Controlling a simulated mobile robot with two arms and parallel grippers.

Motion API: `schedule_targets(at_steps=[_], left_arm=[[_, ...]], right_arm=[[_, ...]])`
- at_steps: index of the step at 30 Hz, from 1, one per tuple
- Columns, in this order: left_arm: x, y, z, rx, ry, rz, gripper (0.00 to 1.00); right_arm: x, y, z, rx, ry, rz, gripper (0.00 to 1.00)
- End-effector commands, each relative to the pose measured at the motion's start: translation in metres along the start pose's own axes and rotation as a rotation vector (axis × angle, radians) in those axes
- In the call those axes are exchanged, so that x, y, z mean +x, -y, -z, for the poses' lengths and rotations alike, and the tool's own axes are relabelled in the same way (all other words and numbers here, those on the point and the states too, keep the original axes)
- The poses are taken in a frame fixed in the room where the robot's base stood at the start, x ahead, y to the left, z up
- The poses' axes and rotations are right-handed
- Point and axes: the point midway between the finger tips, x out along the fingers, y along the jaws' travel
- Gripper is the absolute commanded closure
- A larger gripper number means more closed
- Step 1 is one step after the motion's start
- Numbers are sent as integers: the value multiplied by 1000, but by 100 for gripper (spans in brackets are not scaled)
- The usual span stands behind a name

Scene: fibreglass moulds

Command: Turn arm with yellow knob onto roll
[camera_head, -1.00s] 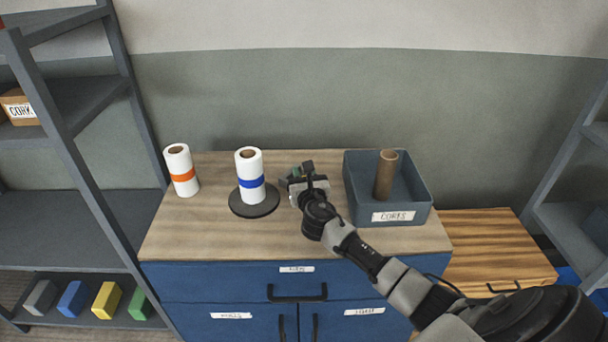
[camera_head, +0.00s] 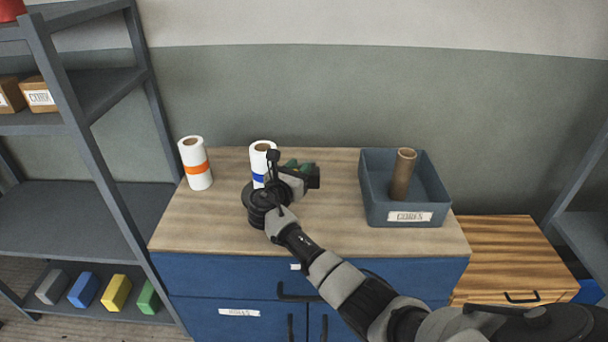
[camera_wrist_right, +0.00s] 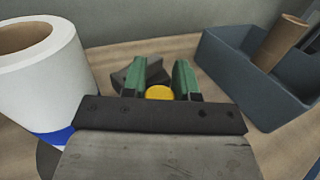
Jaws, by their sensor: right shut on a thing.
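A white roll with a blue band (camera_head: 262,153) stands upright on the cabinet top, partly hidden behind my right arm. It also shows large at the left of the right wrist view (camera_wrist_right: 38,75). My right gripper (camera_head: 294,167) is just right of this roll. Its green fingers (camera_wrist_right: 163,80) are shut on the yellow knob (camera_wrist_right: 159,92), which shows low between them. A dark grey piece (camera_wrist_right: 124,76) shows beside the left finger; I cannot tell how far the arm reaches. My left gripper is not in view.
A white roll with an orange band (camera_head: 195,164) stands at the left. A grey bin marked CORKS or CORES (camera_head: 410,215) holds a brown tube (camera_head: 403,173) at the right. The wooden top (camera_head: 335,215) is clear between the gripper and the bin.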

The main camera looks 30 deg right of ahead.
Motion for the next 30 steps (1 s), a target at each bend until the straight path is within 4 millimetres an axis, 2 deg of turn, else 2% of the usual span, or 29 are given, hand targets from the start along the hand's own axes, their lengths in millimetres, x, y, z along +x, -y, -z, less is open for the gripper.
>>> schedule_targets(at_steps=[6, 20, 21, 25, 30], left_arm=[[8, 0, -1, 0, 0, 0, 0], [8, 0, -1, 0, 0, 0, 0], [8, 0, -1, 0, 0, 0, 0], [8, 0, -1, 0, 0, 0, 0], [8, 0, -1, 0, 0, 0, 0]], right_arm=[[0, -6, 1, -1, 0, 57, 100], [0, -6, 0, 0, 0, 71, 100], [0, -6, 0, 0, 0, 71, 68], [0, -6, 0, 0, 0, 71, 48], [0, -6, 0, 0, 0, 71, 48]])
